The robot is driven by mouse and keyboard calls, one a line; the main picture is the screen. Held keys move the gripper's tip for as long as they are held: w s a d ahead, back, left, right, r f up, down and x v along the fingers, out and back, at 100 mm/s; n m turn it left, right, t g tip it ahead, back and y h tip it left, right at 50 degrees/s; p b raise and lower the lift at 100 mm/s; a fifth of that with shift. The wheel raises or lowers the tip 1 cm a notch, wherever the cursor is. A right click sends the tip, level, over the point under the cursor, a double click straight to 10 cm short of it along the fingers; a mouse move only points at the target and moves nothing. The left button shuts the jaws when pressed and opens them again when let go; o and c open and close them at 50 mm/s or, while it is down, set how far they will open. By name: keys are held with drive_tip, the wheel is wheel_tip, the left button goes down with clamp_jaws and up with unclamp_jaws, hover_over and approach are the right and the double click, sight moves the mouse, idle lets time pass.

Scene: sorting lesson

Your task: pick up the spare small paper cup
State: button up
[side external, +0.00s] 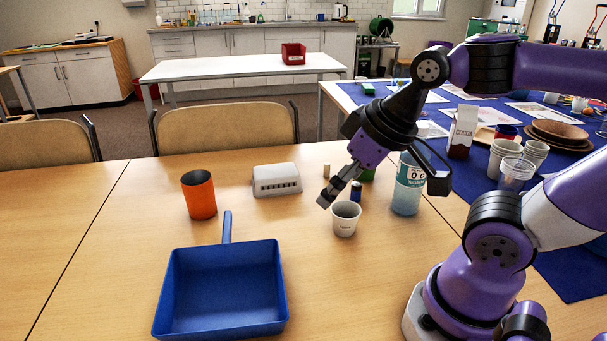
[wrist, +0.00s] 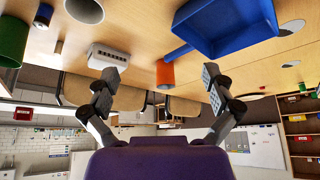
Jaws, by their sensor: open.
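A small white paper cup (side external: 345,226) stands upright on the wooden table, its open top facing up. My gripper (side external: 330,193) is open and empty, just above and slightly left of the cup's rim, and apart from it as far as I can tell. In the wrist view my gripper's two fingers (wrist: 160,75) are spread wide with nothing between them. The cup (wrist: 84,10) shows there at the top left edge, partly cut off and outside the fingers.
A blue dustpan (side external: 222,290), an orange cup (side external: 199,197) and a white slotted box (side external: 277,180) lie to the left. A blue battery (side external: 356,191) and a labelled bottle (side external: 408,186) stand close behind the cup. Stacked white cups (side external: 503,155) are on the blue-covered table.

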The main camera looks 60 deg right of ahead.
idle(0.3)
drive_tip(key=m+g, duration=0.6)
drive_tip(key=m, duration=2.4)
approach(345, 220)
drive_tip(key=w+d+f, duration=0.1)
drive_tip(key=d+f, duration=0.1)
drive_tip(key=d, duration=0.1)
wheel_tip(345, 220, down, 4)
drive_tip(key=shift+w+a+f, duration=0.15)
drive_tip(key=shift+w, duration=0.05)
drive_tip(key=f, duration=0.5)
drive_tip(key=shift+s+f, duration=0.3)
drive_tip(key=c, duration=0.8)
